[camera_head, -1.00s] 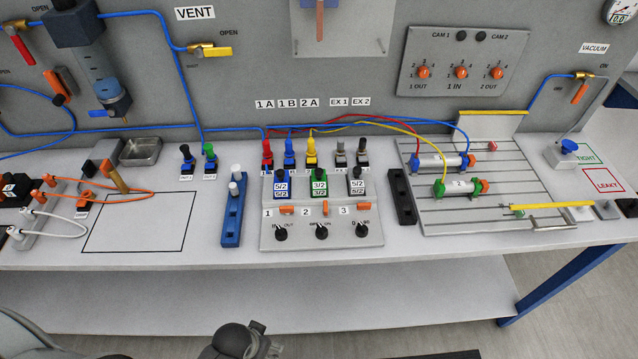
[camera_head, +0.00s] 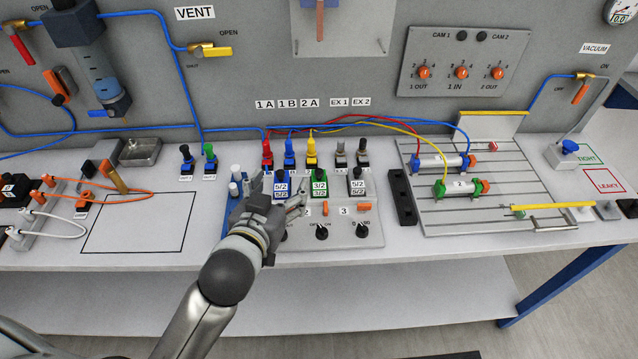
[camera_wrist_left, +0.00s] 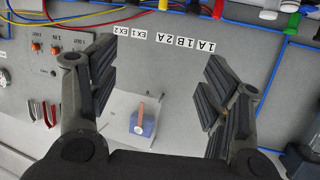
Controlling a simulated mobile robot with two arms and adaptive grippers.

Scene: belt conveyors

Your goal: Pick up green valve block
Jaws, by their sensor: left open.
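The green valve block (camera_head: 319,191), with a white 3/2 label and a black knob, stands on the grey valve panel (camera_head: 346,238) between the blue block (camera_head: 282,191) and the black-and-white block (camera_head: 357,188). My left gripper (camera_head: 284,193) is open just left of the green block, partly covering the blue block and the panel's left part. My right gripper is not in view.
Colored plugs with hoses, such as the yellow one (camera_head: 311,152), rise close behind the blocks. A black rack (camera_head: 402,196) stands right of the panel. A slotted plate with cylinders (camera_head: 510,190) lies farther right. The outlined square (camera_head: 135,222) at left is empty.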

